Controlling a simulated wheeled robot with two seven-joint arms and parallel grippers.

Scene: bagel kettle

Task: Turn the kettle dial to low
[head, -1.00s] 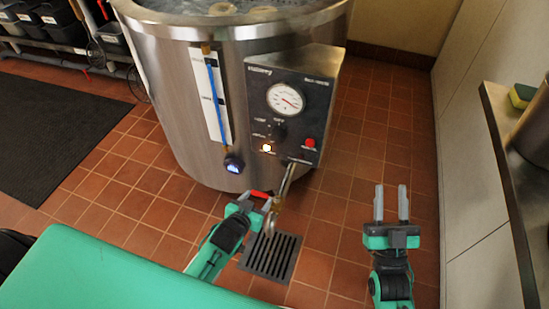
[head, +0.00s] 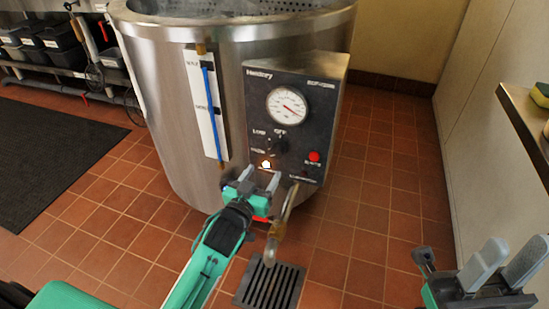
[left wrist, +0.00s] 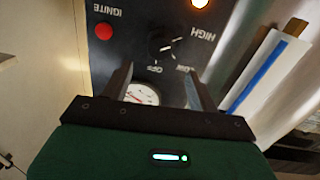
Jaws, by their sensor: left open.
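The dark kettle dial (head: 277,146) is on the black control panel of the big steel kettle (head: 180,90), with LOW and OFF lettering above it. It also shows in the left wrist view (left wrist: 166,45), where the panel is upside down, among the HIGH, LOW and OFF labels. Which label it points to is hard to tell. My left gripper (head: 262,178) is open and empty, just below and in front of the dial. In the left wrist view its fingers (left wrist: 159,70) are spread, with the dial ahead of them and apart from them. My right gripper (head: 505,262) is open and empty at lower right.
The panel also has a round gauge (head: 287,106), a lit orange lamp (head: 266,165) and a red ignite button (head: 314,156). A drain pipe (head: 282,222) sticks out below, over a floor grate (head: 270,286). A metal counter (head: 530,130) stands at right.

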